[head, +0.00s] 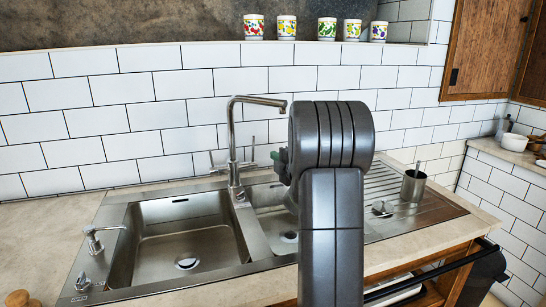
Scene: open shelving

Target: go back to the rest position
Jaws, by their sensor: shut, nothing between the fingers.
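My arm rises from the bottom edge in the head view, in front of the sink, with a large rounded dark grey joint at its top. My gripper cannot be made out; it seems hidden behind that joint. A small dark and green bit shows at the joint's left side, too small to tell what it is.
A steel sink (120,217) with two basins is set in a beige counter (35,235). A tall tap (233,150) stands behind it. A metal cup (413,186) stands on the drainboard (385,183). Several patterned cups (327,29) line the ledge above white tiles.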

